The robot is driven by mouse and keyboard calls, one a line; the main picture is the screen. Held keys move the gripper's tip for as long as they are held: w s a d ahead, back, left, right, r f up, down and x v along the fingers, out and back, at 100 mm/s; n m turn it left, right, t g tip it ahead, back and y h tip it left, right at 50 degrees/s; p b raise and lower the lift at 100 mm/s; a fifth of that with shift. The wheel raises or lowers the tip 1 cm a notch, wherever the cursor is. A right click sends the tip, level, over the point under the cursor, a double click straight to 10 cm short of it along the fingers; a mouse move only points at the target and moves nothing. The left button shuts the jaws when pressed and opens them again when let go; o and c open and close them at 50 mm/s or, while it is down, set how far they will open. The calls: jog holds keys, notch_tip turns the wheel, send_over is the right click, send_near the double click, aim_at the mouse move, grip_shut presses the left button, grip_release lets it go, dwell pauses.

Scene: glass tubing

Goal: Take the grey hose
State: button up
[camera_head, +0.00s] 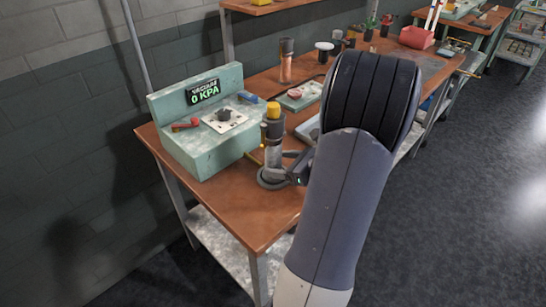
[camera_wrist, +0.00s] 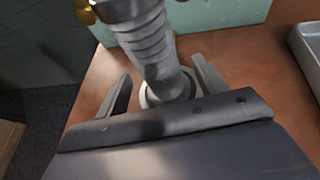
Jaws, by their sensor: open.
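A grey ribbed hose-like piece (camera_wrist: 146,38) stands between the two fingers of my gripper (camera_wrist: 161,68) in the wrist view. Its lower end bends into a round grey base. The fingers are apart, one on each side, and I see a gap on both sides. My arm hides part of the bench there.
A green console (camera_head: 190,150) reading 0 KPA stands left of the upright piece, with red and blue handles. A tray (camera_wrist: 308,48) lies to the right in the wrist view. The front bench corner (camera_head: 245,225) is bare.

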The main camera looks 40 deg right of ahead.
aim_at(268, 161)
jog(key=shift+x, duration=2.35)
jog(key=shift+r, duration=0.2)
jog(key=shift+c, duration=0.4)
